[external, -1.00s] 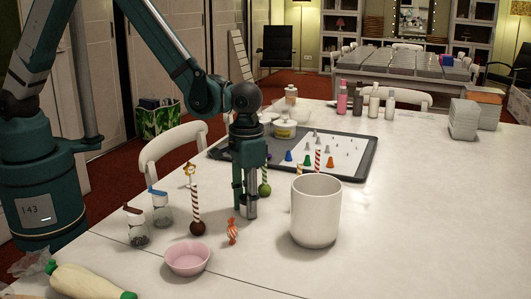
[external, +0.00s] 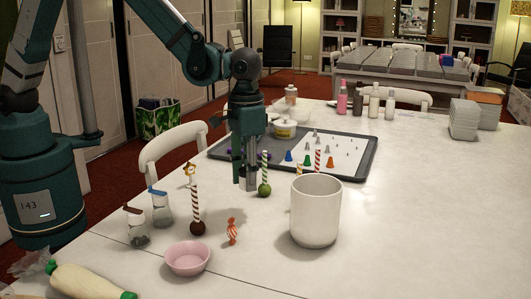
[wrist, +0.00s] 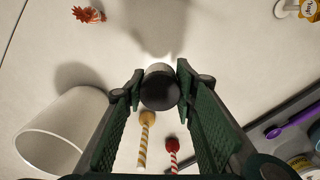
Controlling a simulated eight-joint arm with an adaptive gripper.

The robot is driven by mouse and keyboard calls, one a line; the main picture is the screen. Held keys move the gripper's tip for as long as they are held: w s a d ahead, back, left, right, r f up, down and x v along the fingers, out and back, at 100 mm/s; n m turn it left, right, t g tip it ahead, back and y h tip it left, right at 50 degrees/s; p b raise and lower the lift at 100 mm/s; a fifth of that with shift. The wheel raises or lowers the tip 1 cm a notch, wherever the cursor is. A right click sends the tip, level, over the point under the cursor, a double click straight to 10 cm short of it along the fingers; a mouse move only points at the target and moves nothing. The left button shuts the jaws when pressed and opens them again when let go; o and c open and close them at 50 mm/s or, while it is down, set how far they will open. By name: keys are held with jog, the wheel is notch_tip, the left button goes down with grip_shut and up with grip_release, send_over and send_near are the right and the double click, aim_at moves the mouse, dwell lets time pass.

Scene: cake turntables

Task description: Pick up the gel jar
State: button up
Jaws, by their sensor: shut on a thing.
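A small grey cylinder with a dark round end, which I take to be the gel jar (wrist: 160,90), sits between my fingertips in the wrist view. My gripper (external: 245,182) is shut on it from both sides. In the external view the jar shows as a grey piece at the fingertips, partly hidden by the fingers. It is held clear of the white table, left of the large white mug and near the front edge of the dark tray. In the wrist view the mug is at the left.
The white mug (external: 316,210) stands right of my gripper. A green-striped stick (external: 264,175), a brown-striped stick (external: 196,207), an orange candy (external: 232,230) and a pink bowl (external: 187,257) are close by. The tray (external: 350,172) holds small cones.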

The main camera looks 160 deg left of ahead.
jog(key=shift+r, duration=0.85)
